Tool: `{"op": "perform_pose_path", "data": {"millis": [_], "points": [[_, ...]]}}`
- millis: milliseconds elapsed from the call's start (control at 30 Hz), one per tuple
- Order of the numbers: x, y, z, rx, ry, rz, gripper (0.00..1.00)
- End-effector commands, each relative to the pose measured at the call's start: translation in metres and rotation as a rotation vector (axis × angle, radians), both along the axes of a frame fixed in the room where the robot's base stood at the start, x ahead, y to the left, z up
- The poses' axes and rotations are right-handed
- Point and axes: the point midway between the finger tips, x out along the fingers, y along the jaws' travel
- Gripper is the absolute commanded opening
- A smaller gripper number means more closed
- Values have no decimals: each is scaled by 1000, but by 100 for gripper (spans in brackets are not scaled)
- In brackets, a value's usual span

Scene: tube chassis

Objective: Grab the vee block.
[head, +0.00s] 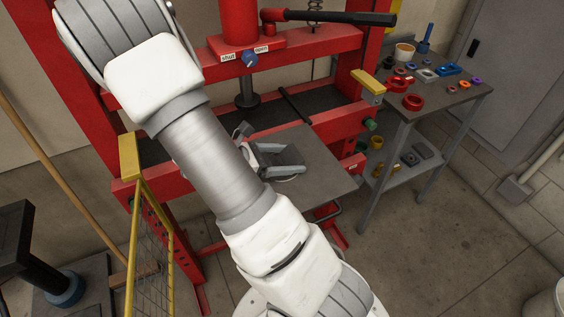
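A grey metal piece with angled sides (284,169) lies on the press's flat plate, just right of my arm. It looks like the vee block, but my arm hides its left part, so I cannot be sure of its full shape. My arm crosses the head view from lower right to upper left, passing in front of the press.
The red press frame (215,180) surrounds the dark grey plate (318,160), with a ram (247,92) above. A yellow mesh guard (150,250) stands at left. A side table (446,98) at right holds several small parts. Open floor (400,255) lies at lower right.

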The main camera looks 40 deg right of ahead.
Motion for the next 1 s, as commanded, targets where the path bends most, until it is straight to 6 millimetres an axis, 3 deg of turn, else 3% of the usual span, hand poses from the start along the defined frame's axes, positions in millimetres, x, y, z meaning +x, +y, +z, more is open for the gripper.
{"op": "perform_pose_path", "data": {"millis": [67,367,767,1000], "points": [[0,0,0,0,0,0,55],[0,0,0,0,0,0,1],[0,0,2,-2,-1,-1,0],[1,0,15,-3,-3,-1,0]]}}
